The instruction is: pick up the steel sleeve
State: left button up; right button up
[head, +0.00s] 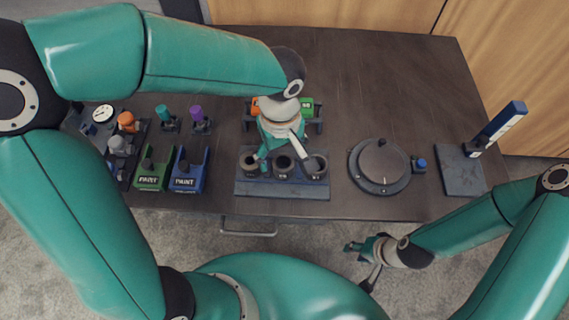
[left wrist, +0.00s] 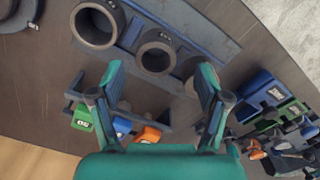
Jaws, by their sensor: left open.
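Three dark grey ring-shaped sleeves stand in a row on a blue-grey tray (head: 283,190): a left one (head: 249,162), a middle one (head: 283,165) and a right one (head: 316,166). I cannot tell which is the steel sleeve. In the left wrist view they are a large ring (left wrist: 97,24), a medium ring (left wrist: 155,52) and a small ring (left wrist: 190,86), partly hidden by a finger. My left gripper (head: 282,150) is open and empty above the row; its fingers (left wrist: 161,75) spread either side of the medium ring. My right gripper (head: 362,263) is open, in front of the table.
Behind the tray is a rack with orange (head: 257,105) and green (head: 306,106) blocks. Green (head: 151,176) and blue (head: 188,178) paint bins stand left. A round turntable (head: 380,165) and an upright blue-and-white gauge (head: 499,124) stand right. The table's back right is clear.

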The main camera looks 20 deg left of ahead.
aim_at(284, 164)
pick_arm(q)
jog(key=f, duration=0.4)
jog(key=shift+w+d+f, duration=0.15)
jog(key=shift+w+f, duration=0.05)
jog(key=shift+f, duration=0.2)
grip_shut()
